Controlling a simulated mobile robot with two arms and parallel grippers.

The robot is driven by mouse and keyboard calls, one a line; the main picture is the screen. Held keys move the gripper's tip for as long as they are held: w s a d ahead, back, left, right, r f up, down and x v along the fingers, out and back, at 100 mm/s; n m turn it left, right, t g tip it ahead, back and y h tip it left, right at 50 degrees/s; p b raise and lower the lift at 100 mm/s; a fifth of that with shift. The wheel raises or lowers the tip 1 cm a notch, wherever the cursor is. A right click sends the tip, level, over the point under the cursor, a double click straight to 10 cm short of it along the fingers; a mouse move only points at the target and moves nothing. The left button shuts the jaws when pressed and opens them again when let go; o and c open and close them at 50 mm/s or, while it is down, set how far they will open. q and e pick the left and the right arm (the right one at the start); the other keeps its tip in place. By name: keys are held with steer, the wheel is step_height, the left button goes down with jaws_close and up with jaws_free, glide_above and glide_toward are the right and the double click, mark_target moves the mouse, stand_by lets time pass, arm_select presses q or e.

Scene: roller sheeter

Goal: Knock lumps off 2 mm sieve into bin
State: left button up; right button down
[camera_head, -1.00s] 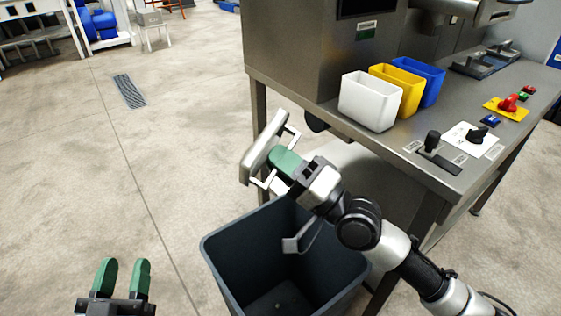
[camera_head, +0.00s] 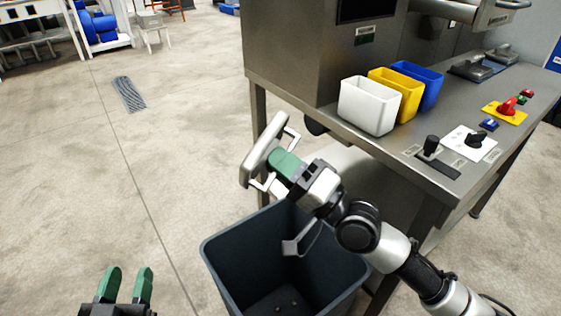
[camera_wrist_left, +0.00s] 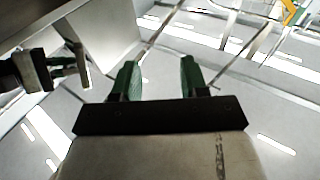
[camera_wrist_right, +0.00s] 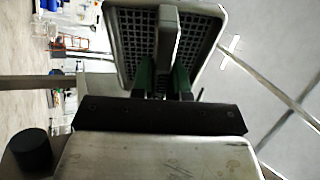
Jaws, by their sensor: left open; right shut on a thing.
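The sieve (camera_head: 262,150) is a pale metal frame held tipped on its side over the back of the grey bin (camera_head: 222,268). My right gripper (camera_head: 287,163) is shut on its handle bar. In the right wrist view the sieve's mesh (camera_wrist_right: 131,35) shows as a dark grid behind the handle (camera_wrist_right: 168,40), with the right fingers (camera_wrist_right: 161,80) around that handle. I cannot tell whether lumps cling to the mesh. A few small dark lumps (camera_head: 280,307) lie on the bin's floor. My left gripper (camera_head: 128,286) is open and empty, left of the bin; its fingers (camera_wrist_left: 160,82) are apart.
A steel bench (camera_head: 385,155) stands right of the bin, with white (camera_head: 368,106), yellow (camera_head: 398,92) and blue (camera_head: 430,84) tubs near its edge. Knobs and switches (camera_head: 472,142) sit further right.

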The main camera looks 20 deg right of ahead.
arm_select(q)
steer(key=shift+s+a+f+g+y, duration=0.15)
steer(key=shift+f+g+y, duration=0.25)
steer(key=shift+f+g, duration=0.6)
steer(key=shift+d+r+t+h+b, duration=0.2)
steer(key=shift+r+t+h+b, duration=0.15)
steer(key=shift+r+t, duration=1)
